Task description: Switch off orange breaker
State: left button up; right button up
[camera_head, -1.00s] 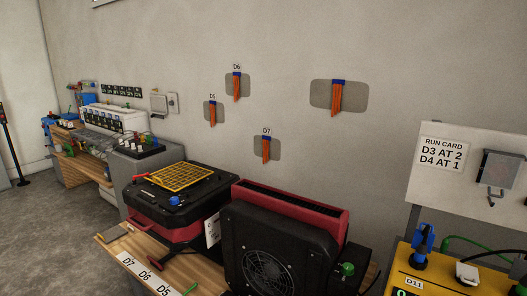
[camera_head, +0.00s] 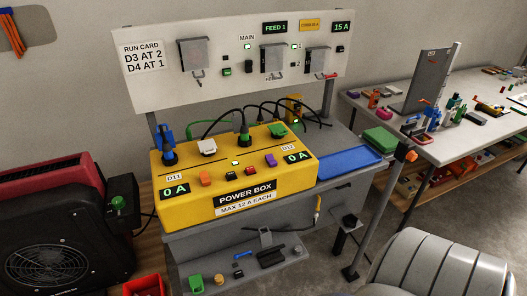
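The yellow power box (camera_head: 185,207) stands on a grey bench, with two displays reading 0 A. A small orange block-like switch (camera_head: 205,179) sits on its sloped front at left, near the D11 label. I cannot tell its on or off position. A purple switch (camera_head: 270,160) sits on the right, near D12. Neither of my grippers is in view.
A white panel (camera_head: 135,85) with covered switches stands behind the box. A blue tray (camera_head: 348,161) lies right of it. A black fan unit (camera_head: 55,240) is at left. A grey post with an orange tip (camera_head: 406,154) and a grey ribbed object (camera_head: 440,262) are at right.

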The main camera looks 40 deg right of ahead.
aim_at(205, 179)
jog(key=z, duration=1.1)
